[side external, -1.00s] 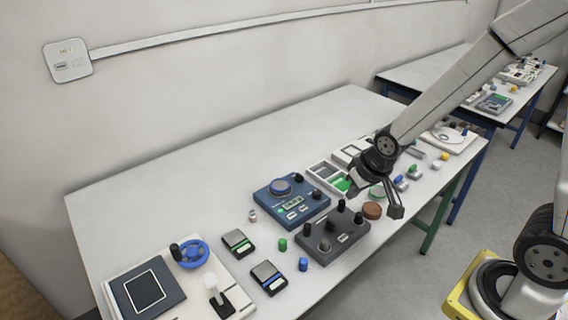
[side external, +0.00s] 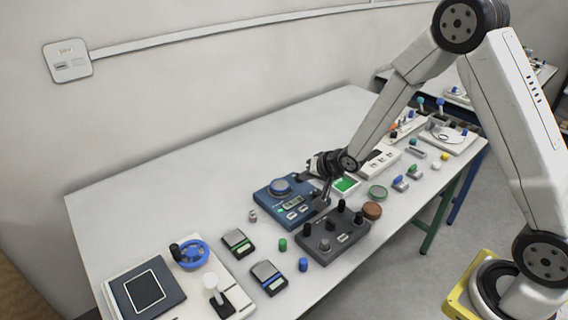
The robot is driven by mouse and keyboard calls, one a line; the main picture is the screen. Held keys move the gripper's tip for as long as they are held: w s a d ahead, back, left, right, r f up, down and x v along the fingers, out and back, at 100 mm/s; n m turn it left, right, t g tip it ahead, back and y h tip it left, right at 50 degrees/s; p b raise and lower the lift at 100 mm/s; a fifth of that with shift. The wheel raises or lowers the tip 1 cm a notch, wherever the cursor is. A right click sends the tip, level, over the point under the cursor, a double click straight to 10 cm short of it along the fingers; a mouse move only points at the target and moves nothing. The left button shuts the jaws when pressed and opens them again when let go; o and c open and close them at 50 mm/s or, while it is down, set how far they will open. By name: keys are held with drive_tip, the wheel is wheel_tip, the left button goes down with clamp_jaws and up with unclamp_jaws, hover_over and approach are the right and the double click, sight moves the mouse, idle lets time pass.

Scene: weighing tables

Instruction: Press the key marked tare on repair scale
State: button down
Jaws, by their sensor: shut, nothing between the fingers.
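My gripper (side external: 321,203) is shut and empty, pointing down at the right edge of the blue device. I cannot tell whether it touches it. My gripper hides part of the device's right side.
A dark grey knob box (side external: 332,240) stands close in front. Two small pocket scales (side external: 238,242) (side external: 268,278) lie to the left. A tray with a green panel (side external: 346,184) and a brown disc (side external: 372,210) are at the right. The table's back left (side external: 180,190) is clear.

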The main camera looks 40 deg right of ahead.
sight(305, 209)
drive_tip(key=shift+f, duration=0.2)
idle(0.4)
drive_tip(key=shift+w+f, duration=0.1)
drive_tip(key=shift+f, duration=4.15)
drive_tip(key=shift+f, duration=0.8)
drive_tip(key=shift+r, duration=0.8)
drive_tip(key=shift+r, duration=0.15)
drive_tip(key=shift+r, duration=2.35)
